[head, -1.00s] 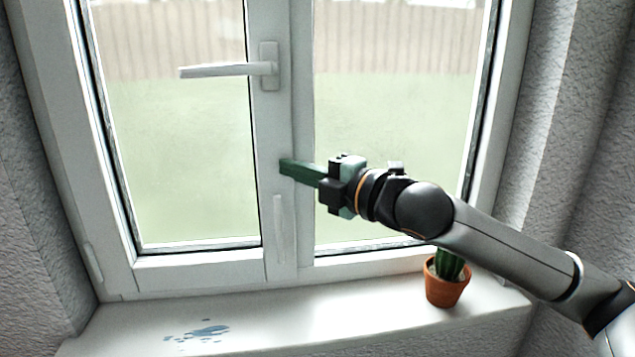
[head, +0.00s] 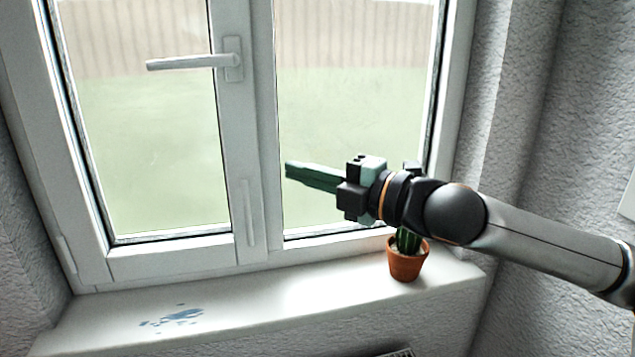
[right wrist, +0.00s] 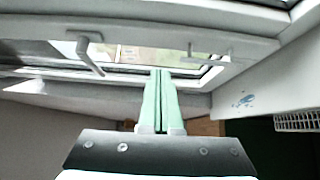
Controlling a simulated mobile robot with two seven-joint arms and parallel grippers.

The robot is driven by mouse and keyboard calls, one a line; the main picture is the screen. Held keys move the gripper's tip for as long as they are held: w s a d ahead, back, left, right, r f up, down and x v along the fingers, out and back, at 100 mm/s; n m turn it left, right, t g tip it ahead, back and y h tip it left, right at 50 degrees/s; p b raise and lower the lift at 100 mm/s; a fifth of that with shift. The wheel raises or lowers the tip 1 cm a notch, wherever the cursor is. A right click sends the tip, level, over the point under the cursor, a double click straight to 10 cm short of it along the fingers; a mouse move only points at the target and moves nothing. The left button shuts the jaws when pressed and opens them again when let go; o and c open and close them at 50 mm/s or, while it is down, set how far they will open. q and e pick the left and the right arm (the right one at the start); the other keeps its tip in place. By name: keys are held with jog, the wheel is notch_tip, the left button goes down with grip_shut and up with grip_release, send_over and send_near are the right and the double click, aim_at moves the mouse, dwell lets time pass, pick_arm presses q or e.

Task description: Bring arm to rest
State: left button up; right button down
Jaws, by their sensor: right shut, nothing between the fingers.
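My right gripper (head: 288,170) reaches in from the right in the head view, in front of the window's right pane. Its green fingers are shut together with nothing between them, and they also show shut in the right wrist view (right wrist: 158,100). In the head view no contact with the window or sill shows. My left gripper is not in view.
A white window frame (head: 238,140) has a horizontal handle (head: 190,62) to the left of my gripper. A potted cactus (head: 407,262) stands on the white sill (head: 300,300), below my right wrist. A blue stain (head: 180,316) marks the sill's left part. Textured walls flank the window.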

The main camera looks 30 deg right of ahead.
jog(key=shift+b+v, duration=0.35)
jog(key=shift+v, duration=0.8)
jog(key=shift+f, duration=0.1)
jog(key=s+a+f+m+g+h, duration=0.1)
jog(key=a+f+m+g+h, duration=0.3)
jog(key=f, duration=0.9)
jog(key=s+a+f+m+g, duration=0.15)
jog(key=f+m, duration=0.55)
jog(key=f, duration=0.7)
jog(key=s+d+f+m+g+h, duration=0.25)
jog(key=s+f+m+g, duration=0.6)
jog(key=s+f, duration=1.05)
jog(key=w+a+f+m+t+y+p, duration=0.1)
jog(key=w+a+f+t+p, duration=0.2)
jog(key=a+f+t, duration=0.2)
jog(key=shift+f+t, duration=0.9)
jog(key=shift+f, duration=0.1)
